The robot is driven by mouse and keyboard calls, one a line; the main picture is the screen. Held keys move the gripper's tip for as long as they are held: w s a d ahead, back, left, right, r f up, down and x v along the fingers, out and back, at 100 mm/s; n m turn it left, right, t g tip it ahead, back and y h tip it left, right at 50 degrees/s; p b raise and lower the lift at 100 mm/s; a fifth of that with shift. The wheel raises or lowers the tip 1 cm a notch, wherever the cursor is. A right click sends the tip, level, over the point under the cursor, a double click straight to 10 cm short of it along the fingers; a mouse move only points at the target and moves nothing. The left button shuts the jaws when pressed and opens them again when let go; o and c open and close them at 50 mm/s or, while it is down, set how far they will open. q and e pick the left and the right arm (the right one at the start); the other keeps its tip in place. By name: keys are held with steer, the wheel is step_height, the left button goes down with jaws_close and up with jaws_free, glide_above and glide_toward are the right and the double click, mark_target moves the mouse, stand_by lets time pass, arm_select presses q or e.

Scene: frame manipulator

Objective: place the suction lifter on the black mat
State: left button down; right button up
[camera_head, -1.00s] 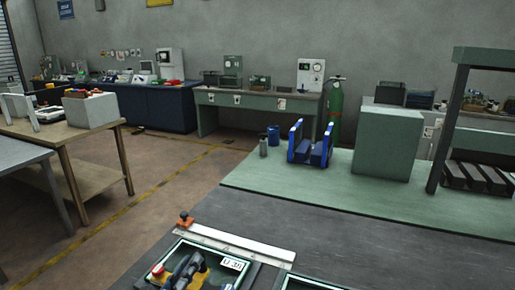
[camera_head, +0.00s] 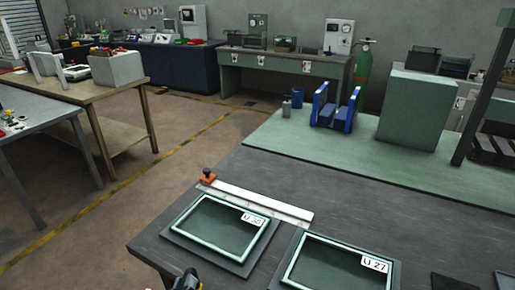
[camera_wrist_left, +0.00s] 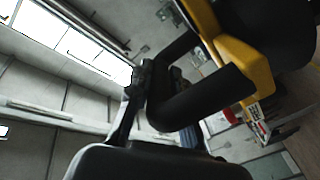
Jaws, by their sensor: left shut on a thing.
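The suction lifter, yellow and black (camera_wrist_left: 235,50), fills the upper right of the left wrist view. My left gripper (camera_wrist_left: 145,110) is shut on its black handle. In the head view only a small dark piece of the gripper and lifter (camera_head: 187,281) shows at the bottom edge, left of centre; the rest is cut off. A dark flat mat (camera_head: 455,282) lies at the lower right of the grey table and is partly cut off by the frame. My right gripper is not in view.
Two green-rimmed trays, one marked U 38 (camera_head: 183,236) and one marked U 27 (camera_head: 292,270), are empty on the grey table (camera_head: 330,205). A metal ruler strip (camera_head: 255,204) with an orange knob (camera_head: 207,177) lies behind them. A blue rack (camera_head: 334,116) stands farther back.

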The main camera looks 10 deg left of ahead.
arm_select(q)
steer(key=w+d+r+m+h, duration=0.1)
steer(key=w+r+m+h, duration=0.1)
steer(key=w+r, duration=0.3)
steer(key=w+d+r+m+g+h, duration=0.1)
steer(key=w+r, duration=0.4)
steer(key=w, duration=0.7)
steer(key=d+m+h, duration=0.1)
steer(key=h, duration=0.1)
steer(key=shift+w+h, duration=0.2)
steer(key=shift+h, duration=0.2)
steer(key=shift+r, duration=0.1)
steer(key=w+a+f+b, duration=0.1)
steer(key=w+a+f, duration=0.3)
steer(key=w+f, duration=0.8)
steer(key=shift+w+f, duration=0.3)
steer(key=shift+w, duration=0.4)
steer(key=shift+f+b, duration=0.15)
steer(key=shift+b, duration=0.25)
steer(key=c, duration=1.2)
jaws_free()
